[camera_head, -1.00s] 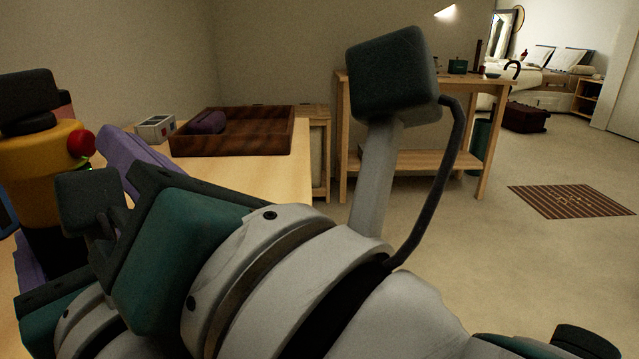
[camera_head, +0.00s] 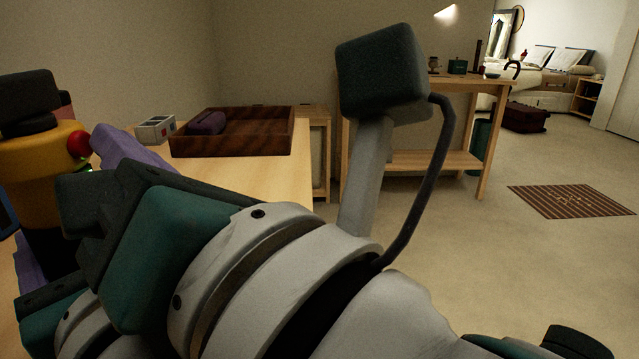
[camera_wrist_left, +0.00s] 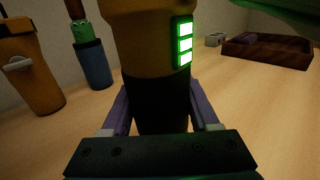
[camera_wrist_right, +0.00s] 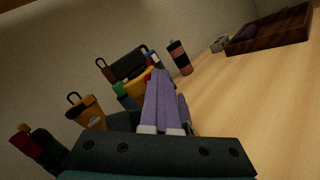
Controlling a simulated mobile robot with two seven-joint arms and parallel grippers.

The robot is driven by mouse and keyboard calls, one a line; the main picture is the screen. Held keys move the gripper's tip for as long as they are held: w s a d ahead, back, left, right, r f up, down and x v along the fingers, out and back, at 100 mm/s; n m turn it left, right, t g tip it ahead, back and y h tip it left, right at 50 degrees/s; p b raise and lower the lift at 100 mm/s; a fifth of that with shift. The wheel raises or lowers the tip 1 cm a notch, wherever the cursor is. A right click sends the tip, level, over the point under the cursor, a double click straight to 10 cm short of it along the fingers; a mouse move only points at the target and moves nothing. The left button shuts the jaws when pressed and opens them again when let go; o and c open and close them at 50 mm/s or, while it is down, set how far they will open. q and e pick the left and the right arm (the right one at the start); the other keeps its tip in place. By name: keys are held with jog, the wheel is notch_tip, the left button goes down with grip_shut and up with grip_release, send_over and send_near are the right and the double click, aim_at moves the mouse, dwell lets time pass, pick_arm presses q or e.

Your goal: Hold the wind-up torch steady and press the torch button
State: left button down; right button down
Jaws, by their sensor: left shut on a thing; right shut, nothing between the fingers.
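The wind-up torch (camera_head: 50,150), yellow with a black top and black lower grip, stands upright at the left of the head view. Its red button (camera_head: 79,145) faces right. In the left wrist view, three lit green bars (camera_wrist_left: 184,46) show on its yellow body. My left gripper (camera_wrist_left: 158,112) is shut around the black grip. My right gripper (camera_head: 97,140) is shut and empty, its purple fingertips right at the red button; I cannot tell whether they touch it.
On the table, a wooden tray (camera_head: 240,148) holds a purple item, with a small grey box (camera_head: 155,128) beside it. An orange container (camera_wrist_left: 35,75) and a blue cylinder (camera_wrist_left: 93,65) stand near the torch.

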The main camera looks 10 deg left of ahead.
jog(key=shift+d+f, duration=0.3)
jog(key=shift+d, duration=0.2)
jog(key=w+d, duration=0.1)
jog(key=d, duration=0.5)
jog(key=shift+r, duration=0.15)
pick_arm(q)
jog(key=shift+c, duration=0.3)
grip_release()
